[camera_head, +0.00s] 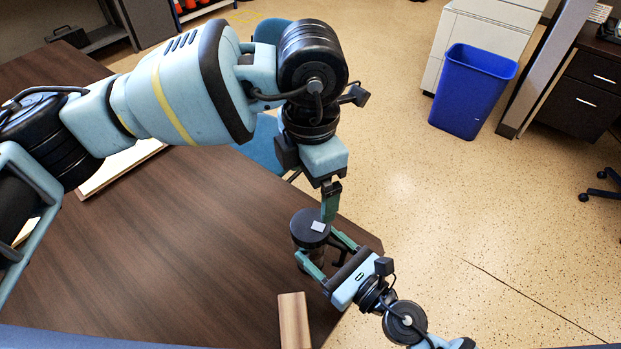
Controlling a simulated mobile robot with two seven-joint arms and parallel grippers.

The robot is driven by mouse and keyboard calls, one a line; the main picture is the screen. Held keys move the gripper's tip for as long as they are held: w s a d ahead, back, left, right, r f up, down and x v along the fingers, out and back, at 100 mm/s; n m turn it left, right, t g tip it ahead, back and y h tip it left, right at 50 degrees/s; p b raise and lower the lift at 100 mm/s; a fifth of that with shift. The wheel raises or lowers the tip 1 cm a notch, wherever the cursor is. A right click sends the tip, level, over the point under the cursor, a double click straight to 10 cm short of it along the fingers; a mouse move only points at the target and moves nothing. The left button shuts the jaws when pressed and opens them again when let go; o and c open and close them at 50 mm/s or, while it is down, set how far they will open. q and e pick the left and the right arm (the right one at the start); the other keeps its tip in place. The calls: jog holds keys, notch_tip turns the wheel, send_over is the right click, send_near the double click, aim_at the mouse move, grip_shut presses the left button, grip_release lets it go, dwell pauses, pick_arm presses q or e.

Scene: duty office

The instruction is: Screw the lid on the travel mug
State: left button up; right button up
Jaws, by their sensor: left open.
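The travel mug (320,256) stands near the table's right edge, mostly hidden by its dark round top and my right gripper. That top looks like the lid (303,229), resting on the mug, with a small pale square on it; I cannot tell how tightly it sits. My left gripper (328,212) points down right at the lid's far right side, open, with one green finger clearly visible. My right gripper (326,253) comes in from the lower right with a green finger on each side of the mug's body and looks shut on it.
A wooden block (293,320) lies on the dark wood table (210,255) near its front edge. A pale flat board (122,168) lies under my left arm. A blue chair (262,150) stands behind the table. A blue bin (470,95) stands on the floor beyond.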

jog(key=o, duration=0.4)
pick_arm(q)
jog(key=shift+g, duration=0.4)
notch_tip(320, 180, down, 5)
jog(key=shift+s+f+b, duration=0.1)
jog(key=shift+b, duration=1.1)
jog(key=shift+f, duration=0.2)
pick_arm(e)
jog(key=v, duration=0.7)
jog(key=shift+s+d, duration=0.3)
jog(key=shift+d, duration=0.05)
